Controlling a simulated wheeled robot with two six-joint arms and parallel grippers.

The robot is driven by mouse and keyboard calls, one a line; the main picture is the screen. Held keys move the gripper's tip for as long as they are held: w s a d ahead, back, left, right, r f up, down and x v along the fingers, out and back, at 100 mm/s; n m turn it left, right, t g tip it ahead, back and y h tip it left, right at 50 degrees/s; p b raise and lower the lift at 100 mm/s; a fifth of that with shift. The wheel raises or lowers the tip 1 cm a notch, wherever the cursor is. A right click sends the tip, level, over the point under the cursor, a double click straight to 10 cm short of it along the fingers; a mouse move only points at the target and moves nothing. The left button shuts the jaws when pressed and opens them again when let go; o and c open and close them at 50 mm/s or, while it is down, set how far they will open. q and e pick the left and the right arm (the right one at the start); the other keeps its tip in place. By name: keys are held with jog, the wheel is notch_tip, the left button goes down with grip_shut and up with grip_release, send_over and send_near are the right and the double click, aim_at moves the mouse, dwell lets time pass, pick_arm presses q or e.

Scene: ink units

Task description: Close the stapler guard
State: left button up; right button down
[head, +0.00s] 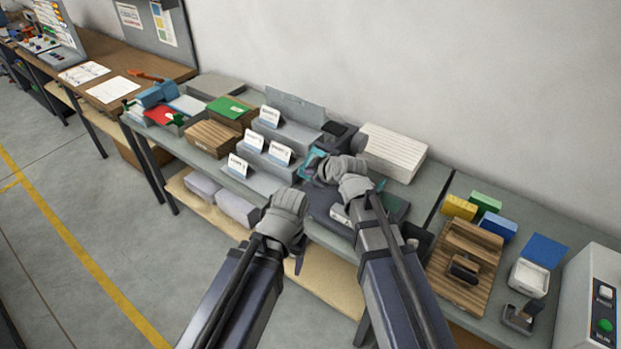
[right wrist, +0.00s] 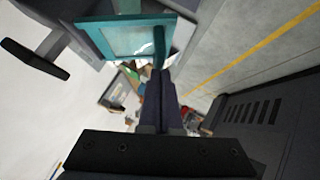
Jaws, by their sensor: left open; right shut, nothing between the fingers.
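The stapler guard is a teal frame with a clear pane; it fills the upper middle of the right wrist view (right wrist: 180,22). In the head view only a bit of teal (head: 311,162) shows beside my right gripper (head: 318,178), which hides most of it. The dark grey stapler base (head: 320,203) lies below on the bench. My right gripper is shut and empty; in the right wrist view its fingertips (right wrist: 159,70) reach the frame's lower right edge, and I cannot tell if they touch. My left gripper (head: 297,262) is open and empty at the bench's front edge.
Stepped grey holders with white cards (head: 253,140) stand left of the stapler. A white ribbed box (head: 392,152) is behind it to the right. A wooden tray (head: 462,262) and coloured blocks (head: 459,208) sit on the right bench. Floor is free in front at left.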

jog(key=w+d+f+n+t+h+b, duration=0.2)
jog(key=f+t+b, duration=0.3)
jog(key=b, duration=1)
jog(key=shift+w+f+n+b, duration=0.45)
jog(key=shift+f+n, duration=0.35)
jog(key=shift+f, duration=1.1)
jog(key=shift+w+d+r, duration=0.1)
jog(key=shift+r+p, duration=0.7)
jog(key=shift+p, duration=0.2)
